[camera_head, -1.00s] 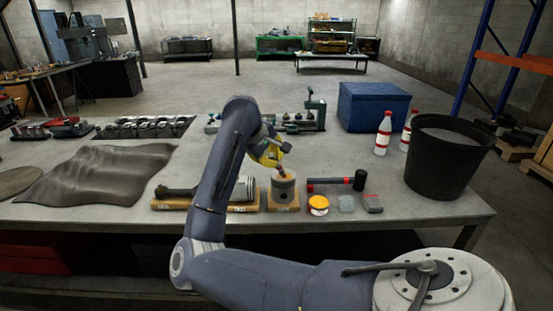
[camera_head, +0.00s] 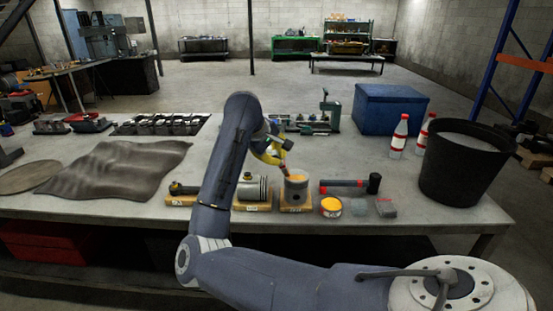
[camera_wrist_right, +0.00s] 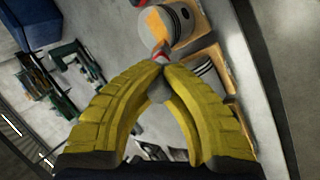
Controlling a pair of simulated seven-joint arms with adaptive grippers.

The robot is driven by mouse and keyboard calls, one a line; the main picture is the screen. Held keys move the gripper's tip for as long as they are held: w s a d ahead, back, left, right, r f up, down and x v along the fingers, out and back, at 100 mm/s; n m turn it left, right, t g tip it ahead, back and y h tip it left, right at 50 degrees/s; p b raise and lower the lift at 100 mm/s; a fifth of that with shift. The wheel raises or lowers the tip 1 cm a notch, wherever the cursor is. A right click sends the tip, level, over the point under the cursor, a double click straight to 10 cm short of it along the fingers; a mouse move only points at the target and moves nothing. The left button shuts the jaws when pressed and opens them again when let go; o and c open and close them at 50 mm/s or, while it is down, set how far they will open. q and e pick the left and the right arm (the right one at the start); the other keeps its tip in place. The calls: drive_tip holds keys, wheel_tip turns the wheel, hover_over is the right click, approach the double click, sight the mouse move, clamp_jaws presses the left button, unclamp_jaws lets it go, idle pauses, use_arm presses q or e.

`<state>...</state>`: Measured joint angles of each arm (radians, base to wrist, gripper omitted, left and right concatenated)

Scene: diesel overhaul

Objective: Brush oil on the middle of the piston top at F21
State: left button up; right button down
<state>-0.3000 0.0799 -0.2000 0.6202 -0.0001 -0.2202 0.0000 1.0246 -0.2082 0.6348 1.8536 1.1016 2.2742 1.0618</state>
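A grey piston (camera_head: 295,194) stands upright on a wooden block (camera_head: 294,209), whose small label I cannot read. Its top shows an orange patch. My right gripper (camera_head: 281,158), with yellow fingers, is up and left of the piston top. It is shut on a thin brush (camera_head: 288,169) with a reddish part near its tip, angled down toward the piston. In the right wrist view the fingers (camera_wrist_right: 160,65) close around the brush, and the orange patch shows on the piston (camera_wrist_right: 181,20). Whether the bristles touch the piston is unclear. My left gripper is not in view.
A second piston (camera_head: 252,188) with a rod lies on its block just left. An orange-lidded tin (camera_head: 331,207), a grey block (camera_head: 386,208) and a mallet (camera_head: 350,186) are right. A black bucket (camera_head: 462,170) and bottles (camera_head: 399,138) stand farther right.

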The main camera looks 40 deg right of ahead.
drive_tip(key=shift+r, duration=2.75)
drive_tip(key=shift+r, duration=1.4)
